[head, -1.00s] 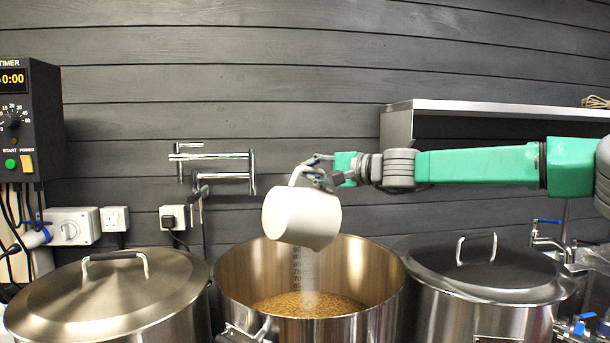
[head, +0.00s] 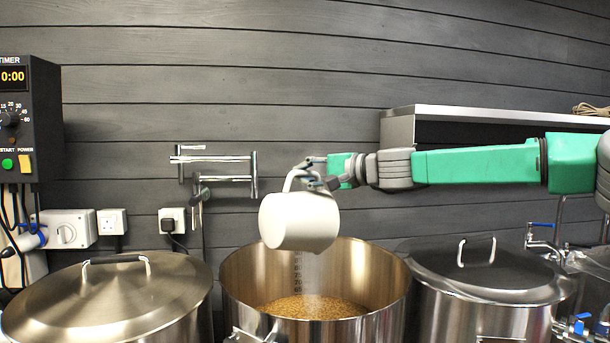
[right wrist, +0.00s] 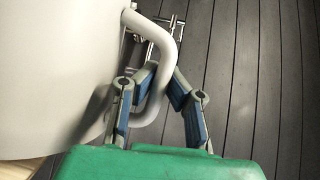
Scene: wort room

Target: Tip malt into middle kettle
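The middle kettle (head: 385,272) is an open steel pot with golden malt grain (head: 312,307) lying in it. A white jug (head: 298,222) hangs tilted over the kettle's back left part, above the rim. My right gripper (head: 318,172) is shut on the jug's handle. In the right wrist view the handle (right wrist: 165,85) passes between the gripper's fingers (right wrist: 158,110), and the jug's white wall (right wrist: 55,75) fills the left side. The jug's inside is hidden, and I cannot tell whether grain is falling from it. My left gripper is not in view.
Lidded kettles stand on the left (head: 110,300) and right (head: 490,270). A folding steel tap (head: 215,170) is on the dark plank wall behind. A timer box (head: 28,120) hangs at far left, and a shelf (head: 480,112) is behind my right arm.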

